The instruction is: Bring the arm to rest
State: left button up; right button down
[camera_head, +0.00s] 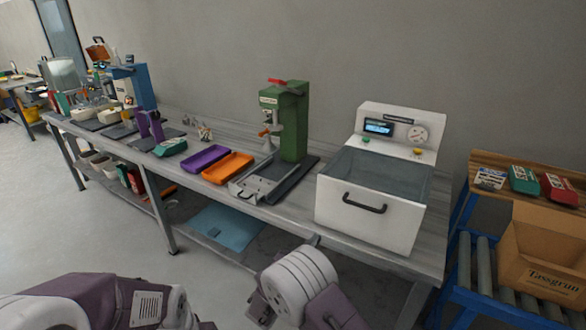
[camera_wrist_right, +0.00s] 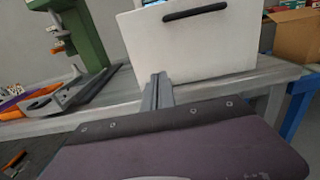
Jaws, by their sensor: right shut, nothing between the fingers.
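My right gripper (camera_head: 313,240) is at the front edge of the workbench, below and left of the white drawer-front machine. Its fingers are shut with nothing between them; they also show in the right wrist view (camera_wrist_right: 158,90) as a narrow grey bar in front of the white machine (camera_wrist_right: 190,45). My right arm comes up from the bottom middle of the head view. Part of my left arm shows at the bottom left, but its gripper is out of view.
The workbench (camera_head: 405,262) carries the white machine (camera_head: 352,207), a green press (camera_head: 293,120), an orange tray (camera_head: 228,167) and a purple tray (camera_head: 203,158). A cardboard box (camera_head: 545,265) sits on a blue roller stand at right. Floor at left is clear.

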jog(key=s+d+r+m+g+h+p, duration=0.1)
jog(key=d+r+m+g+h+p, duration=0.15)
jog(key=d+r, duration=0.45)
jog(key=s+d+r+m+g+h+p, duration=0.1)
jog(key=s+d+r+m+g+h, duration=0.2)
jog(key=d+r, duration=0.4)
jog(key=s+d+f+m+g+y+p, duration=0.2)
jog(key=s+d+m+g+y, duration=0.1)
jog(key=s+d+m+g, duration=0.6)
jog(key=s+a+f+m+g+y, duration=0.1)
jog(key=s+f+m+y, duration=0.1)
jog(key=s, duration=0.3)
jog(key=s+a+f+m+y+p, duration=0.1)
jog(key=s+f+m+y, duration=0.1)
jog(key=s, duration=0.3)
jog(key=s+a+f+m+g+y, duration=0.1)
jog(key=s+f+m+y, duration=0.1)
jog(key=s+y, duration=0.15)
jog(key=a+f+m+t+y, duration=0.1)
jog(key=a+f+m+y, duration=0.1)
jog(key=a+m, duration=0.2)
jog(key=a+f+m+t+y, duration=0.2)
jog(key=a+m, duration=0.3)
jog(key=a, duration=0.3)
jog(key=shift+s+a+f+y, duration=0.2)
jog(key=shift+a+f+y, duration=0.05)
jog(key=shift+y, duration=0.55)
